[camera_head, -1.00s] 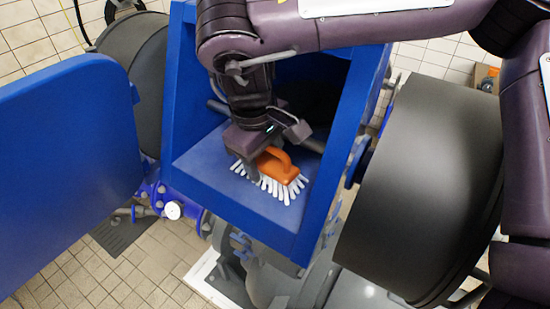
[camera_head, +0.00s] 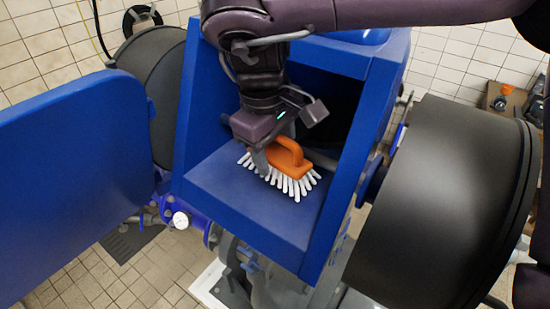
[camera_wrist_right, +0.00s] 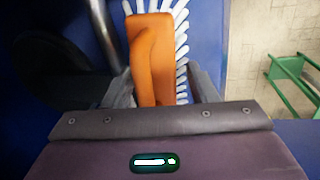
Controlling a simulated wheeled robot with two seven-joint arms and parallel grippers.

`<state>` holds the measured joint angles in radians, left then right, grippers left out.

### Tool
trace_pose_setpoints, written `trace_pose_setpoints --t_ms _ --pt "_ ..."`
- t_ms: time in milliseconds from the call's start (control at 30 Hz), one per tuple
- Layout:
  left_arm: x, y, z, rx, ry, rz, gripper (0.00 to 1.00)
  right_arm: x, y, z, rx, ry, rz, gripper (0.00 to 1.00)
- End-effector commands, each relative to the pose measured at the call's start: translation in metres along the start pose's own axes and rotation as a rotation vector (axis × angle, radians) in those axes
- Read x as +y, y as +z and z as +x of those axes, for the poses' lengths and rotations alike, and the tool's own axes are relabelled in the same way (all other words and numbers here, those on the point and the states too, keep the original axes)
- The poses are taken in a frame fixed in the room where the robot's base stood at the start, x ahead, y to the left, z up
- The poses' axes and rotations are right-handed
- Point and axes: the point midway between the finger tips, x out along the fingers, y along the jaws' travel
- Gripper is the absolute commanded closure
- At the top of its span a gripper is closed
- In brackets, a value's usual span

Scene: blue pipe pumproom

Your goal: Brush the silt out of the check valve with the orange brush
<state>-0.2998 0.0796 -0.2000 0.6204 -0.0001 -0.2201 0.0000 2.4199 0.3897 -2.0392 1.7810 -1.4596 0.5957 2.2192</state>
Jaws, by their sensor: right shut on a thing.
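The orange brush (camera_head: 288,158) has an orange handle and white bristles. It is inside the open blue check valve (camera_head: 257,222), with its bristles down at the valve's floor. My right gripper (camera_head: 268,160) is shut on the brush's handle, reaching in from above. In the right wrist view the brush (camera_wrist_right: 152,55) sits between the two fingers (camera_wrist_right: 160,88), with bristles fanning out along its right side. I see no distinct silt on the bare blue floor near the brush; the back of the cavity is dark. My left gripper is not in view.
A blue cover plate (camera_head: 75,185) stands open at the left. Dark round pipe ends flank the valve, a large one (camera_head: 440,200) at the right. A gauge (camera_head: 181,220) sits low at the left. A green stool-like frame (camera_wrist_right: 290,75) shows in the wrist view.

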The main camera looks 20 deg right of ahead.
Motion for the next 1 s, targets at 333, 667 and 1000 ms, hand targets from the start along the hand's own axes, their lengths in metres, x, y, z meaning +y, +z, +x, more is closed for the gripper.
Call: trace_pose_setpoints --t_ms 333,667,1000 --pt "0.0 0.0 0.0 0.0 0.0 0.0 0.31 0.001 0.0 -0.003 0.001 -0.001 0.001 0.66" --pt "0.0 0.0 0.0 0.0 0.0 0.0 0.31 0.005 -0.001 -0.026 0.003 0.002 0.002 0.66" --pt "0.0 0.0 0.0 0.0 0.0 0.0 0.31 0.006 0.0 -0.033 0.002 0.0 0.002 0.66"
